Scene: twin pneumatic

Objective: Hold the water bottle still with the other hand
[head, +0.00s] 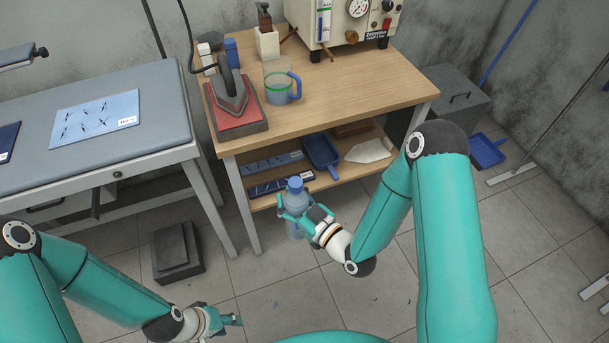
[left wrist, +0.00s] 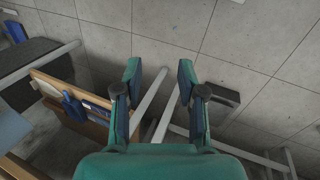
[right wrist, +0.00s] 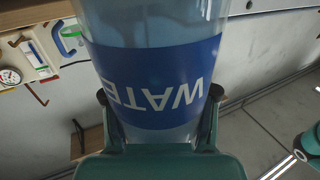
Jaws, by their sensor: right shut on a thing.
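The water bottle (head: 296,190) is a clear bluish bottle with a blue cap, upright in front of the wooden table's lower shelf in the head view. My right gripper (head: 298,212) is shut on it around the body. In the right wrist view the bottle's blue label (right wrist: 155,82) with white letters reading WATE fills the middle, between the fingers (right wrist: 160,110). My left gripper (head: 236,318) is low at the bottom of the head view, well apart from the bottle. In the left wrist view its fingers (left wrist: 160,95) are spread, with nothing between them.
The wooden table (head: 370,90) carries an iron (head: 230,90), a measuring jug (head: 281,88) and a pneumatic machine (head: 345,20). Its lower shelf holds a blue scoop (head: 322,152). A grey bench (head: 60,165) stands left. A dark block (head: 175,250) lies on the floor; floor around my left gripper is clear.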

